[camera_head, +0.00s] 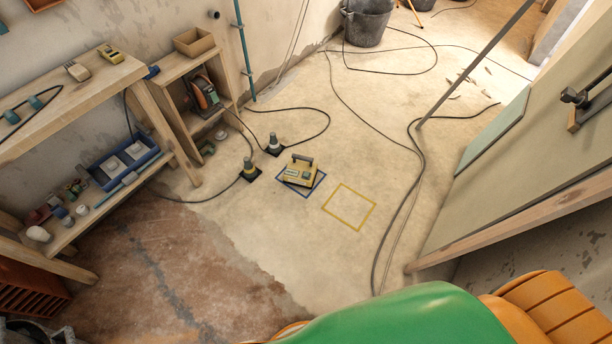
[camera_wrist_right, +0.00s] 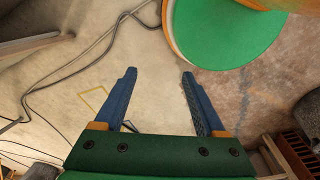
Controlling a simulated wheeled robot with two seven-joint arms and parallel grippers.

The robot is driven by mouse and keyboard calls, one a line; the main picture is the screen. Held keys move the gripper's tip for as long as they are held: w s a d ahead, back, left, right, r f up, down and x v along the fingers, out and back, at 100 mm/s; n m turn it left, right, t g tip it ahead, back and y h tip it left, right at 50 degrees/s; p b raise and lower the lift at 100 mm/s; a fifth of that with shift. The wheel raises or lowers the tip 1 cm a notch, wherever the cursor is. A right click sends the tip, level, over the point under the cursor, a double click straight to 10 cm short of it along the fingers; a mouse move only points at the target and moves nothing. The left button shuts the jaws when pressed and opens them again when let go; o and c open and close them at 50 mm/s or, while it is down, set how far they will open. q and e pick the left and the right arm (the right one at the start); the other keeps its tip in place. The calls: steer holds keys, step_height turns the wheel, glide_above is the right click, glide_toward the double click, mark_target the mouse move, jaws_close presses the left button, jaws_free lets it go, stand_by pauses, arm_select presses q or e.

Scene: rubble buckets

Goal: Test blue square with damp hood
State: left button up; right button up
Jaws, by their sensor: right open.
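A blue square (camera_head: 318,184) is outlined on the pale floor in the middle of the head view. A yellow box-shaped device with a dark handle, apparently the damp hood (camera_head: 298,172), stands upright over it and covers part of its outline. My right gripper (camera_wrist_right: 158,74) shows only in the right wrist view. Its two blue fingers are wide apart with nothing between them, above bare floor. My left gripper is in neither view.
A yellow outlined square (camera_head: 349,207) lies empty right of the blue one. Cables (camera_head: 419,160) cross the floor. A wooden bench (camera_head: 70,95) is left, a leaning panel (camera_head: 500,170) right, and a bucket (camera_head: 367,25) at the back.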

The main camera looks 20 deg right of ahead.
jaws_close()
steer(key=shift+d, duration=0.15)
stand_by(1.4)
